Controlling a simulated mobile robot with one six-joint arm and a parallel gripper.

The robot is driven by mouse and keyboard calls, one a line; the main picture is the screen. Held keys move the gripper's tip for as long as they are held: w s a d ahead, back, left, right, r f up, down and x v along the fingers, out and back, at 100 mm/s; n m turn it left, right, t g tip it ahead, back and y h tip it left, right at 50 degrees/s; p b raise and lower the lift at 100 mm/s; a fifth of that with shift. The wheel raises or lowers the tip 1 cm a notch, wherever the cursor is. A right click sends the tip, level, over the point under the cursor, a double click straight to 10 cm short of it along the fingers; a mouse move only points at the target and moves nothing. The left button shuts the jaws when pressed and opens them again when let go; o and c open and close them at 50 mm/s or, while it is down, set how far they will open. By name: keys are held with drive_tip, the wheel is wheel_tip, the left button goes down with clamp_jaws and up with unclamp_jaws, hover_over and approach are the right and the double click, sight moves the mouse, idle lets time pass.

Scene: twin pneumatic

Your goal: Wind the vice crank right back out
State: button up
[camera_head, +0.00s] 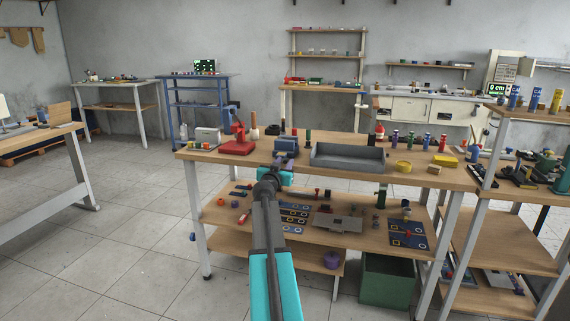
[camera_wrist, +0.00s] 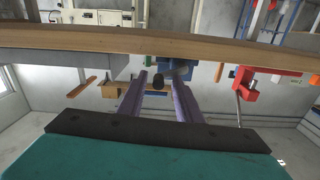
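The blue vice (camera_wrist: 178,66) is at the edge of the wooden bench in the wrist view, which appears upside down. A dark round knob (camera_wrist: 158,80), apparently the end of its crank, shows in front of it. My gripper (camera_wrist: 160,88) is open, its two purple fingers reaching toward the vice. The knob appears between them, with a visible gap on each side; I cannot tell how deep it sits. In the head view my gripper (camera_head: 284,161) is at the bench's front edge, just before the bluish vice (camera_head: 287,143). My wrist hides the crank there.
A red bench tool (camera_head: 238,142) stands left of the vice; its lever shows in the wrist view (camera_wrist: 238,104). A grey tray (camera_head: 348,158) lies right of the vice. The lower shelf (camera_head: 225,217) holds several small parts and blue boards. The floor at left is clear.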

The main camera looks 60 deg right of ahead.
clamp_jaws()
drive_tip(key=shift+w+d, duration=0.1)
drive_tip(key=shift+a+n, duration=0.2)
drive_tip(key=shift+n, duration=0.3)
drive_tip(key=w+a+f+n+p, duration=0.1)
drive_tip(key=w+n+p, duration=0.2)
drive_tip(key=n, duration=1.3)
drive_tip(key=w+a+n+p, duration=0.1)
drive_tip(key=w+n+p, duration=0.3)
drive_tip(key=n, duration=1.3)
drive_tip(key=shift+w+a+f+p, duration=0.3)
drive_tip(key=shift+w+f, duration=0.1)
drive_tip(key=shift+w, duration=0.25)
